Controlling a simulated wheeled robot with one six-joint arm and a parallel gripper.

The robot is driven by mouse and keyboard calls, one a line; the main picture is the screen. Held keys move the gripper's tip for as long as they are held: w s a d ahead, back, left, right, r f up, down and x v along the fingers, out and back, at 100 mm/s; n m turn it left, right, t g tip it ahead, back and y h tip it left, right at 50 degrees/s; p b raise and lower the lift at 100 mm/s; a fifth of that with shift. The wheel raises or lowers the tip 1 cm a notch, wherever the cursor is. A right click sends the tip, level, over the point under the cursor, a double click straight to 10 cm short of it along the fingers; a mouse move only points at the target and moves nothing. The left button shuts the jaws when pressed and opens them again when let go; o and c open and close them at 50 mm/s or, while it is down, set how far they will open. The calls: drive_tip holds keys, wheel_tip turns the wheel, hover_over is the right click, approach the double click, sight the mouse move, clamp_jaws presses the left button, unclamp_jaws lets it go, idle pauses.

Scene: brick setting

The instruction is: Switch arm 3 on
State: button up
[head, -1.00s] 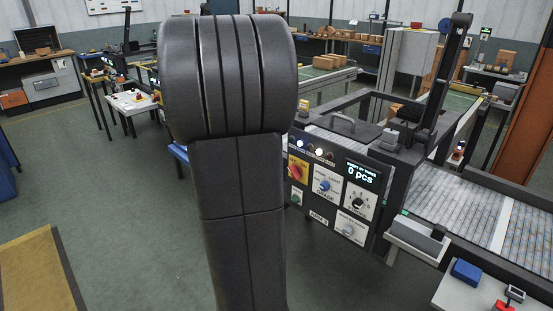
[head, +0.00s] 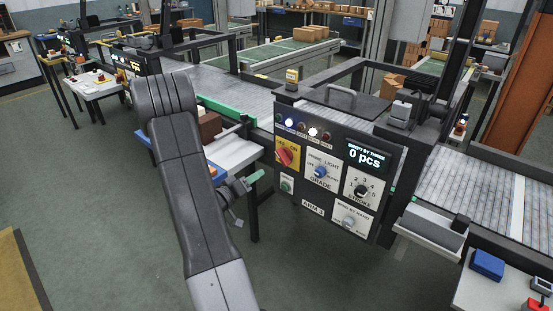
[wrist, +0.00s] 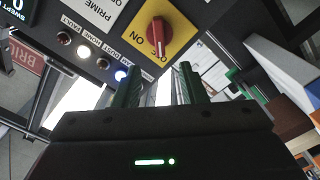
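The ARM 3 panel (head: 325,178) stands right of centre in the head view. Its red rotary switch (head: 285,156) sits on a yellow plate at the panel's upper left. In the wrist view the red switch (wrist: 158,36) is at top centre, with ON lettering beside it and OFF lettering by its lower end; its handle appears to point toward OFF. My gripper (head: 248,183) is left of and below the switch in the head view. In the wrist view my gripper (wrist: 158,85) has its two green fingers apart, empty, short of the switch and not touching it.
The panel's display (head: 365,158) reads 0 pcs. A blue and a white lamp are lit in the lamp row (head: 301,127). Other knobs, including the GRADE knob (head: 320,172), sit close to the switch. A white side table (head: 228,152) is behind my arm. Floor before the panel is clear.

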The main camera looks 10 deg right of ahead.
sight(280, 159)
drive_tip(key=p+x, duration=0.2)
drive_tip(key=x, duration=1.1)
clamp_jaws()
